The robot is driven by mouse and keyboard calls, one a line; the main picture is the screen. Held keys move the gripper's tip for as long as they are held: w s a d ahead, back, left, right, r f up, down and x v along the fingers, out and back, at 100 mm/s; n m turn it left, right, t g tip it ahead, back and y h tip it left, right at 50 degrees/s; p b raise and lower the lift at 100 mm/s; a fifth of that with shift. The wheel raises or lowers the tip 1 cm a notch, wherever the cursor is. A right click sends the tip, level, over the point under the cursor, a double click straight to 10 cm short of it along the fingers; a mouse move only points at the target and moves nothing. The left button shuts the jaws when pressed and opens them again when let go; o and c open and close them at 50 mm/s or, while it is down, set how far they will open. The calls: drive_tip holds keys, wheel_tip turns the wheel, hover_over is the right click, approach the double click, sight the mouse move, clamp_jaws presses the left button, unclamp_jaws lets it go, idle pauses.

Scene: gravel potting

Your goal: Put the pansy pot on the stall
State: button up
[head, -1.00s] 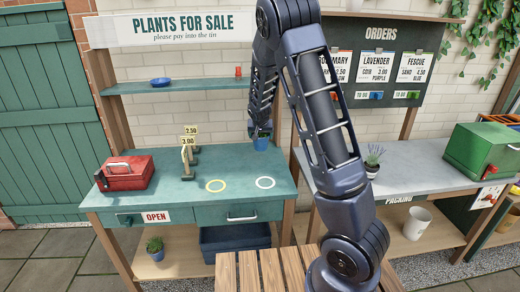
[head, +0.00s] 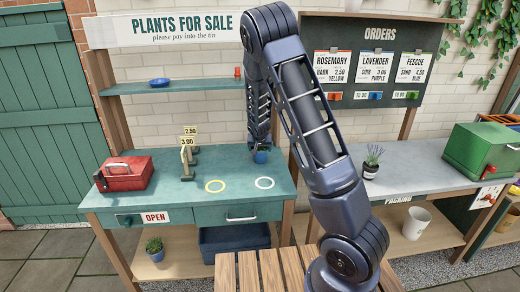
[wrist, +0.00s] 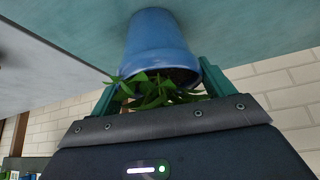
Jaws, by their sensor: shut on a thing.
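My gripper (head: 261,146) is shut on a blue pot (head: 261,156) with green leaves. The pot also shows in the wrist view (wrist: 158,38), between the green fingers; no flowers are visible there, so I cannot tell if it is the pansy. The pot is over the back right of the green stall top (head: 235,208), behind the white ring (head: 265,183). Its base is at or very near the top; I cannot tell if it touches. The yellow ring (head: 215,186) is to the left. Another blue pot (head: 156,254) with a plant stands on the lower shelf.
Price signs (head: 188,152) stand left of the held pot, and a red tin (head: 126,176) is at the stall's left. A blue dish (head: 160,82) is on the upper shelf. A lavender pot (head: 370,171) stands on the grey bench (head: 425,176). The stall's front middle is clear.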

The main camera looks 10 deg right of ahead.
drive_tip(key=shift+f, duration=0.1)
drive_tip(key=o, duration=1.2)
drive_tip(key=shift+o, duration=0.2)
drive_tip(key=shift+s+a+r, duration=0.1)
drive_tip(key=shift+s+r, duration=0.05)
drive_tip(key=shift+r, duration=0.3)
drive_tip(key=d+v, duration=0.1)
drive_tip(key=v, duration=1)
drive_tip(key=s+d+r+g+y, duration=0.1)
drive_tip(key=s+d+r, duration=0.5)
drive_tip(key=s, duration=0.2)
drive_tip(key=s+d+r+g+y, duration=0.1)
drive_tip(key=s+d+r, duration=0.55)
drive_tip(key=s, duration=0.25)
drive_tip(key=s+d+r+n, duration=0.1)
drive_tip(key=s+r, duration=0.2)
drive_tip(key=s, duration=0.7)
drive_tip(key=s+d+r+h, duration=0.1)
drive_tip(key=s+r, duration=0.2)
drive_tip(key=s, duration=0.7)
drive_tip(key=shift+s+d+n, duration=0.3)
drive_tip(key=shift+s+n, duration=0.1)
drive_tip(key=shift+r, duration=0.1)
